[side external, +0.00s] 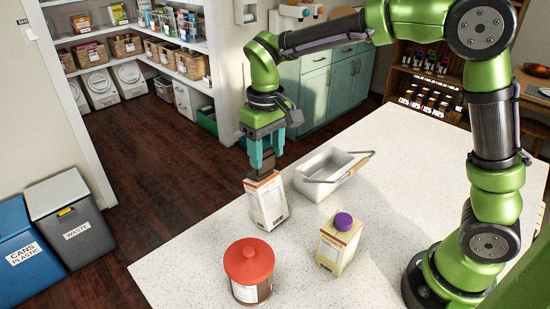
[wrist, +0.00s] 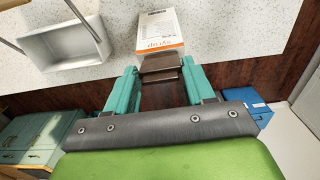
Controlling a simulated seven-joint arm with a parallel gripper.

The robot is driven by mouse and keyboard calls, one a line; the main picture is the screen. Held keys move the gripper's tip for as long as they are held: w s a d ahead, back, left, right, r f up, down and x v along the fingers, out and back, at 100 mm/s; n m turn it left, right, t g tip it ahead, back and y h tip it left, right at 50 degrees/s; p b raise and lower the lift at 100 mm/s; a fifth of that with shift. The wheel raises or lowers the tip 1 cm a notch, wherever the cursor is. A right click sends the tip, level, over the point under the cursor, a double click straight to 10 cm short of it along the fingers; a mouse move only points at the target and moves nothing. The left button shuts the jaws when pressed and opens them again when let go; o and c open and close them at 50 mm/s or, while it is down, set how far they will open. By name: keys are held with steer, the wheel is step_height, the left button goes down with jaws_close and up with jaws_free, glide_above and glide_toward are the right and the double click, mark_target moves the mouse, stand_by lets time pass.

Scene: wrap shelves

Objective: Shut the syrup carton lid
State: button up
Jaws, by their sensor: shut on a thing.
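The syrup carton (side external: 268,202) is white with an orange band and stands upright near the counter's left edge. In the wrist view its labelled face (wrist: 160,34) shows above my fingers. Its brown lid (side external: 263,170) is at the carton's top, between my teal fingers; in the wrist view the brown lid (wrist: 160,70) spans the gap between them. My gripper (side external: 266,160) points down over the carton and is shut on the lid. The lid's exact angle and its seam with the carton are partly hidden by the fingers.
A white basket with a handle (side external: 325,173) stands just right of the carton. A carton with a purple cap (side external: 338,243) and a jar with a red lid (side external: 249,264) stand nearer the camera. The white counter (side external: 405,160) is bare around the far right.

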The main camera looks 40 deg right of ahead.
mark_target(266, 151)
steer(key=o, duration=0.4)
steer(key=shift+o, duration=0.2)
steer(key=shift+r, duration=0.1)
steer(key=shift+r, duration=3.4)
steer(key=shift+w, duration=0.1)
steer(key=s+d+m+t+y, duration=0.1)
steer(key=s+d+m+t, duration=0.1)
steer(key=s, duration=0.6)
steer(key=s+d+m+t+y, duration=0.1)
steer(key=s+d+m+t, duration=0.1)
steer(key=s+d+t, duration=0.3)
steer(key=s+f, duration=0.1)
steer(key=s, duration=0.3)
